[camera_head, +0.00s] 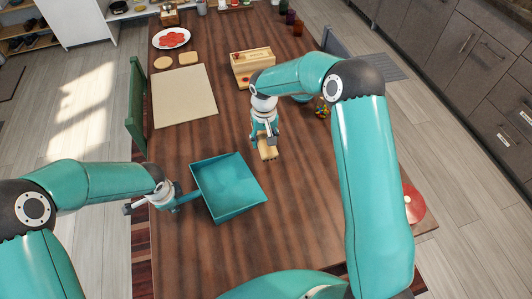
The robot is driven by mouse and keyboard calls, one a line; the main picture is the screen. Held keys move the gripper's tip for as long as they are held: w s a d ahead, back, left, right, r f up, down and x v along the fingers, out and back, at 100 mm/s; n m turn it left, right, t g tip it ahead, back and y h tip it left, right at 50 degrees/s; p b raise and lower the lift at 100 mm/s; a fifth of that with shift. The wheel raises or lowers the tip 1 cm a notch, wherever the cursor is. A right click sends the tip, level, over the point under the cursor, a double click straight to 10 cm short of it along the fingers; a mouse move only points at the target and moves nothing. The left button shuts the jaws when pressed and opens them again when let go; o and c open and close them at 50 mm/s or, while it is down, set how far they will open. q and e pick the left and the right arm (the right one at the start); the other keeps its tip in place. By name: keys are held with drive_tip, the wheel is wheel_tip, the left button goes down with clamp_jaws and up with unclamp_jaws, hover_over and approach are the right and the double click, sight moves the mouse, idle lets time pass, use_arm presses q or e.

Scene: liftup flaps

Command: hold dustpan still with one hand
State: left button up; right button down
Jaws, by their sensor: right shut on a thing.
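The teal dustpan (229,186) lies on the wooden table, with its tray toward the middle and its handle (190,200) pointing left. My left gripper (166,202) is at the outer end of the handle. Its fingers are small and partly hidden, so I cannot tell whether they are closed on it. My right gripper (266,134) points down behind and to the right of the dustpan. It is shut on a small tan wooden brush (267,152), at or just above the table. The brush is apart from the dustpan.
A beige mat (184,96) lies at the back left of the table (210,255). Behind it are tan slices (189,58) and a white plate (171,39) with red slices. A wooden box (252,66) stands beyond my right gripper. A red round thing (413,203) is at the right edge.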

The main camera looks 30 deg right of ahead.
use_arm(q)
drive_tip(key=o, duration=0.5)
drive_tip(key=shift+o, duration=0.2)
drive_tip(key=shift+r, duration=0.1)
wheel_tip(320, 180, up, 12)
drive_tip(key=s, duration=0.2)
drive_tip(key=shift+s+f, duration=0.15)
drive_tip(key=shift+f, duration=0.1)
